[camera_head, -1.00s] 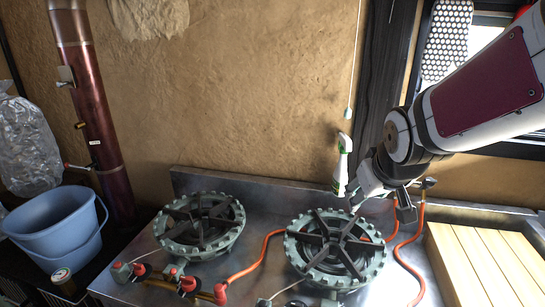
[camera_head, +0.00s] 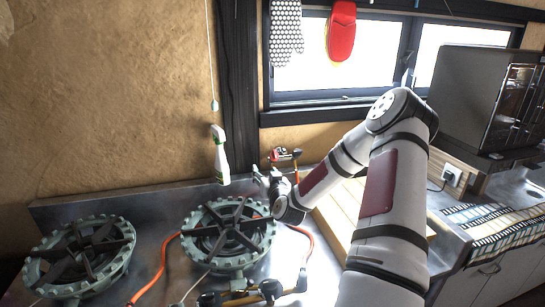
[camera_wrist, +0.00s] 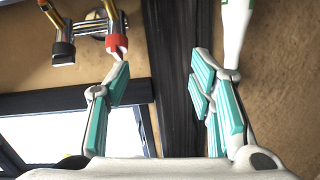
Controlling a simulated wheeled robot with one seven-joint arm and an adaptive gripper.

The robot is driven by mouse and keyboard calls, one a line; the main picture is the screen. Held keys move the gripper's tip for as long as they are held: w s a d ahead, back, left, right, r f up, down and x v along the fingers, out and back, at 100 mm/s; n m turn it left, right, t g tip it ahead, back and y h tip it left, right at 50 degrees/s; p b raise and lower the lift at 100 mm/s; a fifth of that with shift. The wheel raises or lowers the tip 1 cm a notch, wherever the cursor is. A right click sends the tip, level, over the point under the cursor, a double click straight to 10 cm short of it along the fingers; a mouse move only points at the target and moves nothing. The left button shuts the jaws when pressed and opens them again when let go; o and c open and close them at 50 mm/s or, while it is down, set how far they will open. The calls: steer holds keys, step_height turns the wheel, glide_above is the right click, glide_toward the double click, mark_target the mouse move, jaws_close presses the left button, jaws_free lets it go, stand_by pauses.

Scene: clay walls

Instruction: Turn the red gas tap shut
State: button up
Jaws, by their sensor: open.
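The red gas tap (camera_head: 280,154) is on fittings at the wall, right of the black post and below the window. In the wrist view, a red part of these fittings (camera_wrist: 116,42) shows at the upper left, just past the tip of one finger. Its handle angle is not clear. My gripper (camera_head: 269,178) is in front of and just below the fittings in the head view. In the wrist view my gripper (camera_wrist: 162,80) is open, with nothing between its teal-padded fingers. I cannot tell whether a finger touches the red part.
A white spray bottle (camera_head: 219,157) is close on the left; its body shows by the other finger in the wrist view (camera_wrist: 236,30). Two burners, the nearer at the middle (camera_head: 228,272), stand on the steel counter. An orange hose (camera_head: 310,240) runs beside it. A dark oven (camera_head: 485,95) is at right.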

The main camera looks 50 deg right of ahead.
mark_target(275, 158)
steer(key=s+d+m+h, duration=0.2)
steer(key=s+d+h, duration=0.1)
steer(key=d, duration=0.2)
steer(key=shift+g, duration=0.3)
steer(key=x, duration=1.3)
steer(key=shift+w+a+f, duration=0.15)
steer(key=shift+w+f, duration=0.25)
steer(key=c, duration=1.1)
